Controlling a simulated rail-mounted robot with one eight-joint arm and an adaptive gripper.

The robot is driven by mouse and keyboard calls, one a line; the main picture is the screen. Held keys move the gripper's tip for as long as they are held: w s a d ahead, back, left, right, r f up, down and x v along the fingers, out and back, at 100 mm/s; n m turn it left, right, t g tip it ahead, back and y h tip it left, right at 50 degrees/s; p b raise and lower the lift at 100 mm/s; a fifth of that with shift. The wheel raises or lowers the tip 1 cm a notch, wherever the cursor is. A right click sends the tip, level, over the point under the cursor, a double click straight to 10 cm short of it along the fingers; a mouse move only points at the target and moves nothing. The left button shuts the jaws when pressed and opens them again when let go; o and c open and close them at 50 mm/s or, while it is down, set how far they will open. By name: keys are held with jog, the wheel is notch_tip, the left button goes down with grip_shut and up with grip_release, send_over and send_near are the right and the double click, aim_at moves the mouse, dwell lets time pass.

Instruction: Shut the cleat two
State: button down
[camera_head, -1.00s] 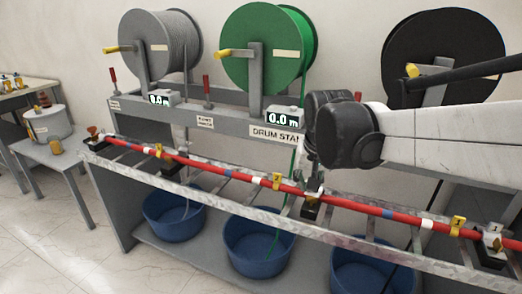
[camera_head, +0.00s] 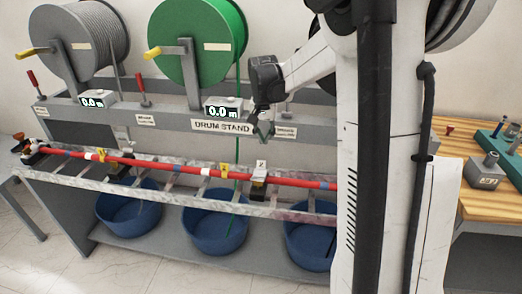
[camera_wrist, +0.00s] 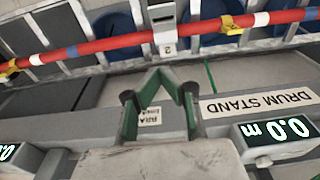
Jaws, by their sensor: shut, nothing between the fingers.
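Cleat two (camera_head: 260,172), with a pale plate marked 2 and a dark base, sits on the ladder rack around the red cable (camera_head: 300,181). In the wrist view, cleat two (camera_wrist: 162,22) shows a grey part lying across the cable, with its 2 plate upside down. I cannot tell whether it is latched. My gripper (camera_head: 264,134) is above and behind cleat two, apart from it, in front of the drum stand. In the wrist view, the green fingers of my gripper (camera_wrist: 163,75) meet at the tips with nothing between them.
The ladder rack (camera_head: 180,188) runs across the front, with blue tubs (camera_head: 215,222) below. Another cleat (camera_head: 34,152) is at its left end. The drum stand (camera_head: 222,126) carries grey and green drums. My white column hides the rack's right part. A wooden bench (camera_head: 450,160) stands right.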

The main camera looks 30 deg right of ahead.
send_over(263, 176)
jog(key=w+d, duration=0.2)
jog(key=f, duration=0.9)
jog(key=shift+s+a, duration=0.1)
jog(key=shift+a, duration=0.1)
jog(key=f, duration=0.2)
jog(key=s+a+f, duration=0.1)
jog(key=shift+s+a+f, duration=0.1)
jog(key=shift+s+f, duration=0.05)
jog(key=shift+f, duration=0.3)
